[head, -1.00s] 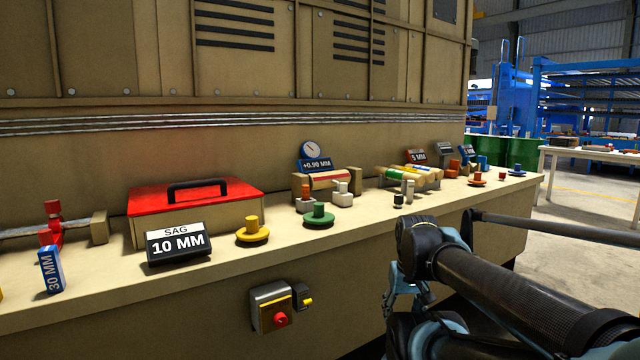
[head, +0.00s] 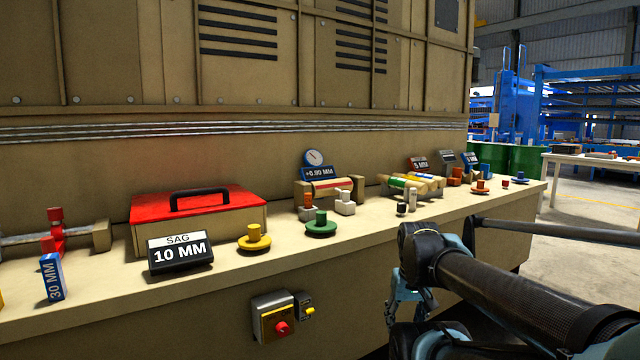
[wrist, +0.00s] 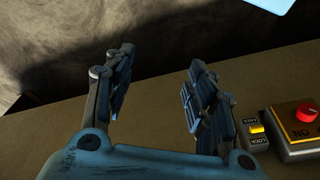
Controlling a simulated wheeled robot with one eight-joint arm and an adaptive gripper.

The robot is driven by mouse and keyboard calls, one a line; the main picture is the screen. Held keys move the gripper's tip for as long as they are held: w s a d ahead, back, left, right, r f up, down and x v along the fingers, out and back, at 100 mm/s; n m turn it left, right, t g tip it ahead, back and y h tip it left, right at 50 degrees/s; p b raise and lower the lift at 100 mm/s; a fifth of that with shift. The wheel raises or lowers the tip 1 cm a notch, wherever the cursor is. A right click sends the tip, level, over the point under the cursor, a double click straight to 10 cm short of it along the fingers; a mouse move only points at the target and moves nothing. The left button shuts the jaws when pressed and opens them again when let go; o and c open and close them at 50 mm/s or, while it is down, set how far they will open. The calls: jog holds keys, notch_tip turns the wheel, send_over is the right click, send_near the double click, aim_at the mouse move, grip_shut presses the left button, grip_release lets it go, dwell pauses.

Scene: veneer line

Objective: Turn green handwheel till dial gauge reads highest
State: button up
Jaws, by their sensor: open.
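The green handwheel (head: 321,226) lies flat on the ledge, with an upright green knob on its disc. Behind it, the round white dial gauge (head: 314,157) stands above a blue display (head: 318,173) that appears to read +0.90 MM. The needle is too small to read exactly. In the wrist view my gripper (wrist: 155,90) is open and empty, its two dark fingers apart. It faces the machine's tan front, away from the green handwheel. In the head view my arm is at the lower right, in front of the ledge, and the fingers are not clear there.
A yellow handwheel (head: 254,238) and a black SAG 10 MM sign (head: 179,252) stand left of the green one. A red-lidded box (head: 198,215) is behind. A red button box (head: 272,316) juts from the front below, also in the wrist view (wrist: 300,130). Small posts (head: 402,207) stand to the right.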

jog(key=w+a+r+n, duration=0.35)
jog(key=w+r, duration=0.35)
jog(key=r, duration=0.5)
notch_tip(320, 180, up, 23)
jog(key=n+g, duration=0.2)
jog(key=n, duration=1)
send_over(320, 212)
notch_tip(320, 212, down, 17)
jog(key=shift+w+f, duration=0.15)
jog(key=shift+c, duration=0.2)
jog(key=c, duration=1)
